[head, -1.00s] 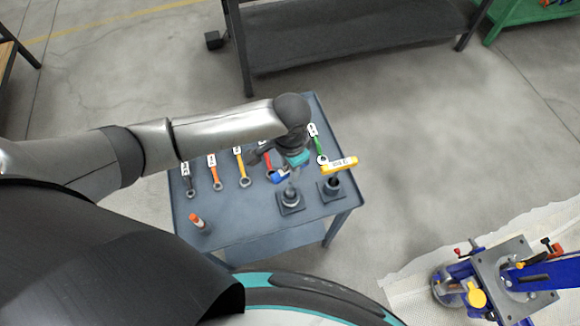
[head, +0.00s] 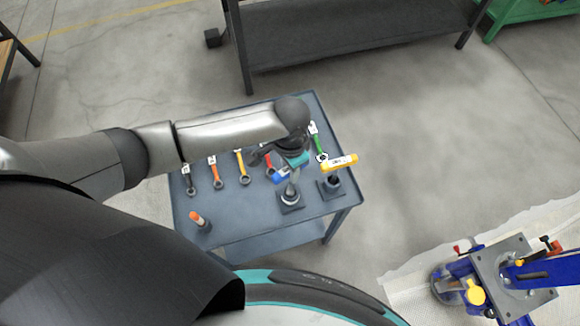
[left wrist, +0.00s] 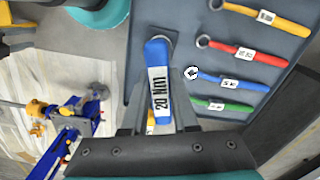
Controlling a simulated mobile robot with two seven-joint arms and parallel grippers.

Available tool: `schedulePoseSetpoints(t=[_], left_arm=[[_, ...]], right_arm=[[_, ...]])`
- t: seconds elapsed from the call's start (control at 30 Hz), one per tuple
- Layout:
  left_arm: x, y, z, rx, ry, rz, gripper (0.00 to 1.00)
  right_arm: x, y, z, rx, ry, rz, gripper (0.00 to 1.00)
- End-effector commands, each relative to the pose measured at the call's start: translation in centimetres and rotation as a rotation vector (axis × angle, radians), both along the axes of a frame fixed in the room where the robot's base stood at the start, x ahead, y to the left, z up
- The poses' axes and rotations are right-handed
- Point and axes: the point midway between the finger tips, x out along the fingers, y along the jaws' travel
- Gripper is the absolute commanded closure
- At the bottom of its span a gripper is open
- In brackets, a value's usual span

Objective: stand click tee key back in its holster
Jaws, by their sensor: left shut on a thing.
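The click tee key has a blue handle labelled "20 Nm" (left wrist: 158,85), seen between my fingers in the left wrist view. In the head view its blue handle (head: 282,177) shows just below my left gripper (head: 287,169), which is shut on it. Its shaft points down at a dark square-based holster (head: 291,204) on the grey table. I cannot tell whether the shaft tip is inside the holster. A second holster (head: 331,191) stands to the right, with a yellow labelled handle (head: 340,162) above it. My right gripper is not in view.
Several coloured wrenches lie on the table (head: 240,215), including a yellow one (head: 240,165) and a green one (head: 318,147). An orange-topped cylinder (head: 198,222) stands near the left front. The table's front middle is clear.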

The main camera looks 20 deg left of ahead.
Motion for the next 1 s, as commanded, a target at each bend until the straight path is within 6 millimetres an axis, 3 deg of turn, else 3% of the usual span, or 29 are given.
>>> schedulePoseSetpoints(t=[1.0], left_arm=[[0.0,-0.1,-4.1,-0.001,0.000,0.000,1.00]], right_arm=[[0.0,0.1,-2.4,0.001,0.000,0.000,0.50]])
